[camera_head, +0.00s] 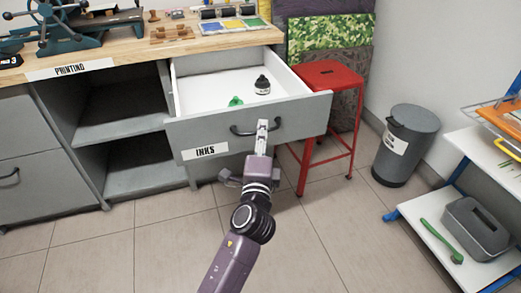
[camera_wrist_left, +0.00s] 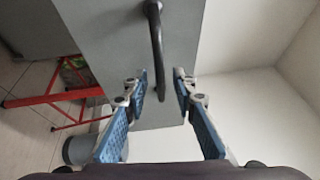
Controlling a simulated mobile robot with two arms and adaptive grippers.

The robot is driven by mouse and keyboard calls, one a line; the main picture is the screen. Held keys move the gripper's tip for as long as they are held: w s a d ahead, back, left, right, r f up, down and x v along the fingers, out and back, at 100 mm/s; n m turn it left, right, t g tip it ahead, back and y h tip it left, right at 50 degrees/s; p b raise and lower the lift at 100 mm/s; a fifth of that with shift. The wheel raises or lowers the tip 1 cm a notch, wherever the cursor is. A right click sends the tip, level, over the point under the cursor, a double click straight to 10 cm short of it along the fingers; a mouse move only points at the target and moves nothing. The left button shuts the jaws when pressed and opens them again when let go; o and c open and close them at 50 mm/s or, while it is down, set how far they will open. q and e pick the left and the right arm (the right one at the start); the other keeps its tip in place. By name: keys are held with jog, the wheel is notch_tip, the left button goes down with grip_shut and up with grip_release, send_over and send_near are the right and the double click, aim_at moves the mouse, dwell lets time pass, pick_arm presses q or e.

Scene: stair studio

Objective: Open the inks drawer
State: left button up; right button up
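The inks drawer (camera_head: 300,113) has a grey front with a white "INKS" label (camera_head: 205,151) and stands pulled well out of the cabinet. Its black bar handle (camera_head: 240,129) is on the front; it also shows in the left wrist view (camera_wrist_left: 156,45). Inside the drawer are a black ink bottle (camera_head: 262,86) and a small green item (camera_head: 236,101). My left gripper (camera_head: 263,125) is at the handle's right part. In the left wrist view its blue-padded fingers (camera_wrist_left: 162,85) are apart, with the handle's end between or just beyond their tips; contact is unclear. My right gripper is not in view.
A red stool (camera_head: 330,75) stands close to the drawer's right side. A grey bin (camera_head: 405,145) and a white-shelved rack (camera_head: 450,215) are farther right. The wooden worktop (camera_head: 130,50) with printing tools is above. Tiled floor in front is clear.

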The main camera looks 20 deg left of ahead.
pick_arm(q)
jog(key=r+v, duration=0.1)
jog(key=v, duration=1)
jog(key=shift+f, duration=0.5)
jog(key=shift+w, duration=0.1)
